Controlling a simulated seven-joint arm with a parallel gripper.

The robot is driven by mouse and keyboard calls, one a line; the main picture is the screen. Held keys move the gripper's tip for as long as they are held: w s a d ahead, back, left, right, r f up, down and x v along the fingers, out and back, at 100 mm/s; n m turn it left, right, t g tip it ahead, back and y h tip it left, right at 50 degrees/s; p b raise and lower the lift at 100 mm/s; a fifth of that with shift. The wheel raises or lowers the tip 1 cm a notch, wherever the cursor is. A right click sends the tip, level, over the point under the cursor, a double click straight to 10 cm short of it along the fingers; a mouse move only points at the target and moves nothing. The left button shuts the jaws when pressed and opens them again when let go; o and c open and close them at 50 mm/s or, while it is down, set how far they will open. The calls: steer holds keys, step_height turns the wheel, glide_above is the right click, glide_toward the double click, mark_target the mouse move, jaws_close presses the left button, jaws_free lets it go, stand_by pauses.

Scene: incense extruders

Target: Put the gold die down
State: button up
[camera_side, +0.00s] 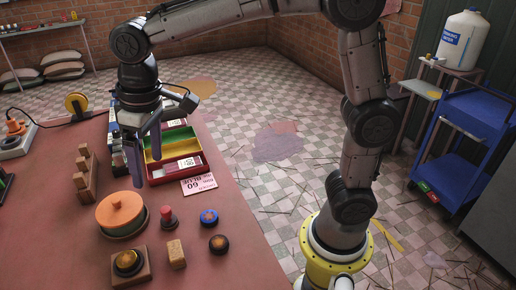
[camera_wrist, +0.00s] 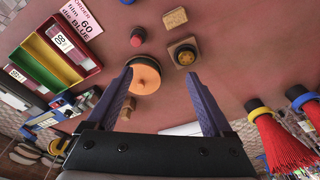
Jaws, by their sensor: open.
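The gold die (camera_side: 127,261) is a dark-rimmed disc with a gold centre. It sits on a square wooden block at the table's front left, and it also shows in the wrist view (camera_wrist: 186,56). My gripper (camera_side: 146,172) is open and empty above the table, behind the orange round-lidded pot (camera_side: 120,210). In the wrist view its two blue fingers (camera_wrist: 158,73) are spread apart, with the pot (camera_wrist: 144,75) between and beyond them. The die is apart from the fingers.
Behind are an order card reading "60" and "BLUE" (camera_side: 198,184), coloured trays (camera_side: 174,170) and a wooden stepped rack (camera_side: 84,176).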

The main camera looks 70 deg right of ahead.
steer(key=s+d+m+t, duration=0.1)
steer(key=s+d+t, duration=0.1)
steer(key=s+d, duration=0.5)
steer(key=s+d+f+m+t, duration=0.1)
steer(key=s+d+t, duration=0.1)
steer(key=s+d, duration=0.5)
steer(key=s, duration=0.6)
steer(key=shift+f+m+h, duration=0.3)
steer(key=shift+m, duration=0.1)
